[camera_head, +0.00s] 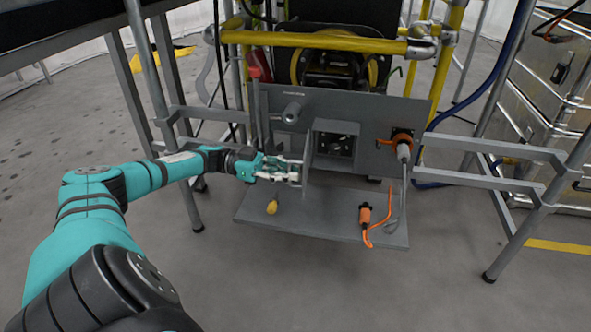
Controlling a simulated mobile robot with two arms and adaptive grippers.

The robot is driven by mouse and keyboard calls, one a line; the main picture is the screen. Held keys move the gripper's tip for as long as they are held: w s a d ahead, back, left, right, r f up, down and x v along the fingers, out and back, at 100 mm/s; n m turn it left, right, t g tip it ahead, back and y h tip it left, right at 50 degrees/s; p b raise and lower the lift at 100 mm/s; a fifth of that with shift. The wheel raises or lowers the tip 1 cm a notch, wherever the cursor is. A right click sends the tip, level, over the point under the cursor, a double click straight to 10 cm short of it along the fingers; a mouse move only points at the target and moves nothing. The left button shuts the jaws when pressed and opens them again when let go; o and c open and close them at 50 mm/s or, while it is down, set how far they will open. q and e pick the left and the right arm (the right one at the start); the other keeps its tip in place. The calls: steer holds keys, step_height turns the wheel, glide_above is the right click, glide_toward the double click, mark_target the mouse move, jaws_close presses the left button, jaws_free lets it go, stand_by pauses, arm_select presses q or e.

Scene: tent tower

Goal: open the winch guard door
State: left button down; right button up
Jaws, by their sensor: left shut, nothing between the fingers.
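A grey upright panel (375,112) stands in front of the winch (335,70). In its middle is a square framed opening (338,143) with dark parts inside. A thin grey plate (309,158) stands out toward me at the opening's left edge, seen nearly edge-on. It looks like the winch guard door, swung open at least partly; its exact angle is hard to tell. My left gripper (297,173) is shut and empty, with its fingertips at the left side of this plate. I cannot tell whether they touch it. My right gripper is not in view.
A grey shelf (320,222) below the panel holds a yellow knob-like piece (271,207) and an orange connector (365,214) with cable. Another orange plug (403,150) sits at the panel's right. A round grey knob (292,112) sticks out upper left. Metal cases (545,95) stand right.

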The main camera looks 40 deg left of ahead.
arm_select(q)
steer(key=shift+s+a, duration=0.15)
steer(key=shift+a, duration=0.35)
steer(key=c, duration=1.4)
jaws_free()
steer(key=shift+a, duration=0.15)
steer(key=v, duration=1.2)
